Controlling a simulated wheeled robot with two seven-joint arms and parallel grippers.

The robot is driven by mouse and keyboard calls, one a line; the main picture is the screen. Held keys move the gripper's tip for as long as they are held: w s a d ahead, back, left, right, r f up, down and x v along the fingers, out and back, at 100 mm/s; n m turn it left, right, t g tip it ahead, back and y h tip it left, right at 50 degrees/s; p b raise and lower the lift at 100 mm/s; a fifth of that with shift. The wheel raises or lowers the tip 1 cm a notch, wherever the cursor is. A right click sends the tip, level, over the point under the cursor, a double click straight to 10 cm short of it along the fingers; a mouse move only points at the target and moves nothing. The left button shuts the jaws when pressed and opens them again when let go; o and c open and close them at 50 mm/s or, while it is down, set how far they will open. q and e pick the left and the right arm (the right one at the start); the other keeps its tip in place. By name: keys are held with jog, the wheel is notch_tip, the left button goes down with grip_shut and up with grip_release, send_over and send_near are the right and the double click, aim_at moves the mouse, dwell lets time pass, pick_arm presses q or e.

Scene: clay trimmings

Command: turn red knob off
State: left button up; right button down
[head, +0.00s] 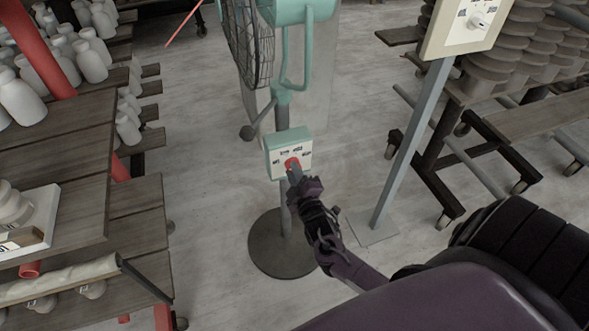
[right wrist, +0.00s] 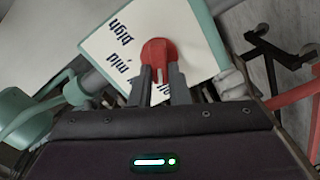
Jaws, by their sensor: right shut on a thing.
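The red knob (right wrist: 157,54) sits on a white panel with dark labels (right wrist: 190,40) in the right wrist view. In the head view the red knob (head: 291,164) is on the front of a mint-green control box (head: 288,141) on the fan's stand. My right gripper (head: 293,174) reaches up to the box, and its fingers are shut on the knob. In the right wrist view the fingers of my right gripper (right wrist: 160,83) are on either side of the knob. They hide part of the lower label, and "high" and "mid" can be read. My left gripper is not in view.
The mint-green fan (head: 283,60) stands on a round dark base (head: 270,250). A second post (head: 410,150) with a cream panel and pale knob (head: 478,20) stands to the right. Wooden shelves with white bottles (head: 92,65) are at left, and a wheeled rack (head: 520,130) is at right.

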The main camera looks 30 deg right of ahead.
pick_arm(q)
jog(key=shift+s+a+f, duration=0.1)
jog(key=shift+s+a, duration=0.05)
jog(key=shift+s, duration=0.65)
pick_arm(e)
jog(key=shift+n, duration=0.6)
jog(key=c, duration=1.4)
grip_release()
jog(key=shift+s, duration=0.1)
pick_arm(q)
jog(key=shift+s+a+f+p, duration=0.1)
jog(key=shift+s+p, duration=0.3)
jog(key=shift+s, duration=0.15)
pick_arm(e)
jog(key=v, duration=0.7)
jog(key=shift+s+a, duration=0.1)
jog(key=shift+s, duration=0.2)
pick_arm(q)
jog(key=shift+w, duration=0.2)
